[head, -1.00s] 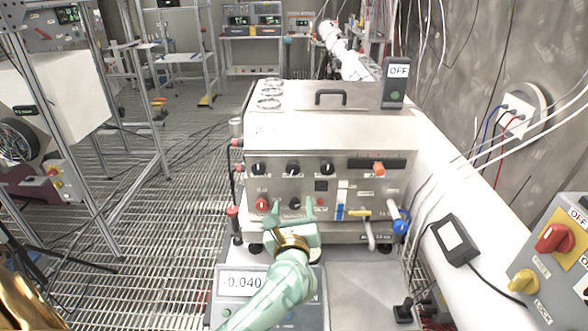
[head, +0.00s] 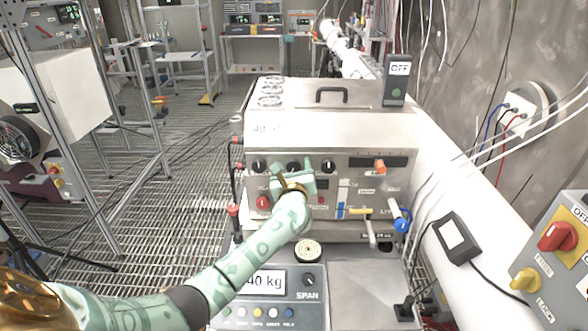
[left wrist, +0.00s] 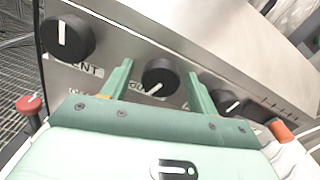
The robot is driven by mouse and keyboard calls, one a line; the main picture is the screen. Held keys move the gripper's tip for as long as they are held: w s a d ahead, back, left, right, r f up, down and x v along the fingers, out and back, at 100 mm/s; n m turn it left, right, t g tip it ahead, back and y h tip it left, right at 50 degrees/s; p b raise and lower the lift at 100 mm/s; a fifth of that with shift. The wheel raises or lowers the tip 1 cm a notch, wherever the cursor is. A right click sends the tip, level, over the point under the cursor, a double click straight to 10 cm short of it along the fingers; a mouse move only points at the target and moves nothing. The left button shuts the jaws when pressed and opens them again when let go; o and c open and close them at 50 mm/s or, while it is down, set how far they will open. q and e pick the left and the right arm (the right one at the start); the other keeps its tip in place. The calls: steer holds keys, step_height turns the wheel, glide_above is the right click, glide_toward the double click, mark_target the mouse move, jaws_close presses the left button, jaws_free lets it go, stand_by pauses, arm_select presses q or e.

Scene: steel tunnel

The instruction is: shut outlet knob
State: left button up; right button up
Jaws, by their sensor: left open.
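The middle knob of the upper row is black and round with a white pointer line; its label is partly hidden and seems to begin with "OU". In the left wrist view this outlet knob (left wrist: 160,77) shows between my fingers, its line slanting toward the lower left. My left gripper (head: 294,169) is open in front of the steel panel, its fingers pointing at the knob row. In the left wrist view the gripper (left wrist: 160,82) has a finger on each side of the knob, with gaps visible. How deep the fingers reach is unclear. My right gripper is not in view.
Another black knob (left wrist: 67,37) sits to the left, its line near upright, and one (left wrist: 230,100) to the right. A red button (head: 263,202), a yellow-handled valve (head: 361,211) and an orange knob (head: 380,166) are on the panel. A scale display (head: 264,282) stands below.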

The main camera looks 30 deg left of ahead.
arm_select(q)
steer(key=c, duration=1)
